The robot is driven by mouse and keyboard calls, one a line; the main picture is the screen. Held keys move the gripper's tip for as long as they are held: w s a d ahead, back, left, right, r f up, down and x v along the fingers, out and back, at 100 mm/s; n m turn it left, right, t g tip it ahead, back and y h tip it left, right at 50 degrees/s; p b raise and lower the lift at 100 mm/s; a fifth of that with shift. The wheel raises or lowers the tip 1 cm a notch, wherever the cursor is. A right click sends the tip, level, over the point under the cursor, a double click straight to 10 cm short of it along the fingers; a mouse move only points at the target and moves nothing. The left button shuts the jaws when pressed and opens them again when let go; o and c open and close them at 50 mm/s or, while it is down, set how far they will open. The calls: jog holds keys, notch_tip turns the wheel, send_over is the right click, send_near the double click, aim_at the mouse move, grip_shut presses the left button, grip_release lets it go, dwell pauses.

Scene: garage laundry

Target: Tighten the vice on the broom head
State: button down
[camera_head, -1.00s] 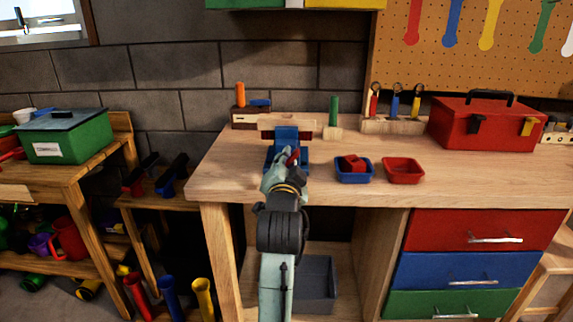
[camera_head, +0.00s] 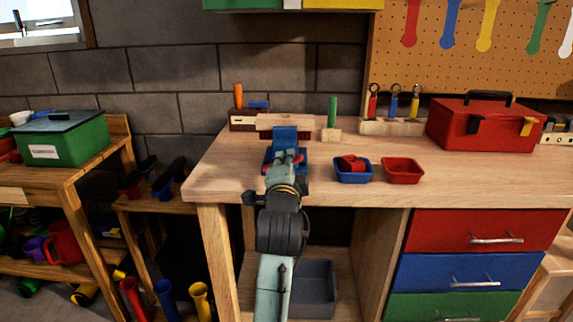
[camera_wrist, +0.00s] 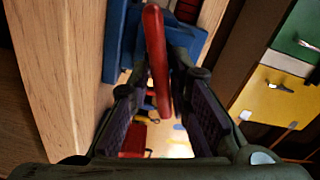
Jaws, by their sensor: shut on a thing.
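The blue vice (camera_head: 286,136) stands at the front left of the workbench, and its blue body also shows at the top of the wrist view (camera_wrist: 117,40). A light wooden block, seemingly the broom head (camera_head: 301,122), sits at the top of the vice; whether the jaws press on it is hard to tell. The red vice handle (camera_wrist: 156,50) runs between the fingers of my gripper (camera_wrist: 160,84), which is shut on it. In the head view my wrist hides most of the front of the vice.
A blue bin (camera_head: 354,174) holding a red thing and an empty-looking red bin (camera_head: 402,171) stand right of the vice. A red toolbox (camera_head: 480,125) is farther right. A small block with a green handle (camera_head: 332,118) stands close behind. The bench front right is clear.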

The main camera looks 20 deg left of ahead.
jog(key=shift+f, duration=0.1)
dwell(0.8)
jog(key=c, duration=1.6)
grip_release()
jog(key=shift+c, duration=0.2)
jog(key=v, duration=0.7)
jog(key=shift+s, duration=0.3)
jog(key=shift+o, duration=0.5)
jog(key=shift+d, duration=0.15)
